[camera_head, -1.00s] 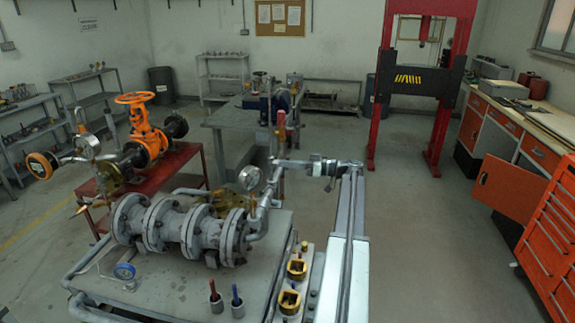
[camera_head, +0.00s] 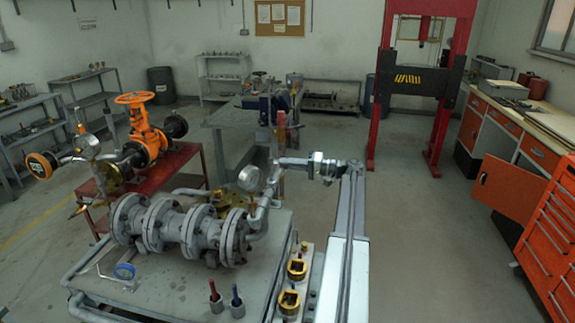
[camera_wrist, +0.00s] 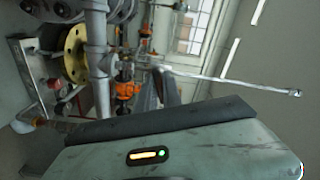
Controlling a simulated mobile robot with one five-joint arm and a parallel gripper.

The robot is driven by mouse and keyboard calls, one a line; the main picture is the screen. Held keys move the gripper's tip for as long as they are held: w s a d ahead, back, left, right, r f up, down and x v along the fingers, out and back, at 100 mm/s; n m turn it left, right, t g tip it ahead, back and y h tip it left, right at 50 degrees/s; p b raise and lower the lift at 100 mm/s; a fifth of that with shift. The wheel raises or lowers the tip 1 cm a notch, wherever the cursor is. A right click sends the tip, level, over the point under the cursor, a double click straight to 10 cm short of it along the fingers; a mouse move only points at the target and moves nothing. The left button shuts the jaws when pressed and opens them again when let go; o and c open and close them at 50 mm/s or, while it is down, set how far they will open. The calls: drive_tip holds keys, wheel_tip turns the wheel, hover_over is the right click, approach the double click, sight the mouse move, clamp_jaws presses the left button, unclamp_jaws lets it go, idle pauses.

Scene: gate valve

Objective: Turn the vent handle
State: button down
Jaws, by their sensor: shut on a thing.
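My gripper (camera_head: 286,162) is at the upright grey pipe (camera_head: 265,199) at the right end of the flanged assembly, level with its upper part. It points left and is shut on what seems to be the vent handle there. The jaws cover most of the handle, so its exact angle cannot be told. In the wrist view, my gripper's dark finger (camera_wrist: 168,88) reaches in toward the fittings beside the grey pipe (camera_wrist: 97,50). A red upright grip (camera_head: 281,120) shows just above my gripper; I cannot tell whether it belongs to the handle.
An orange valve (camera_head: 145,135) stands on a red table (camera_head: 186,158) behind. A red press frame (camera_head: 385,90) and orange cabinet (camera_head: 553,230) are right. Floor between is clear.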

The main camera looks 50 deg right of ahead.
drive_tip(key=shift+m, duration=2.2)
drive_tip(key=c, duration=1.5)
unclamp_jaws()
drive_tip(key=shift+d, duration=0.1)
drive_tip(key=v, duration=0.7)
drive_tip(key=shift+s, duration=0.4)
drive_tip(key=shift+d, duration=0.15)
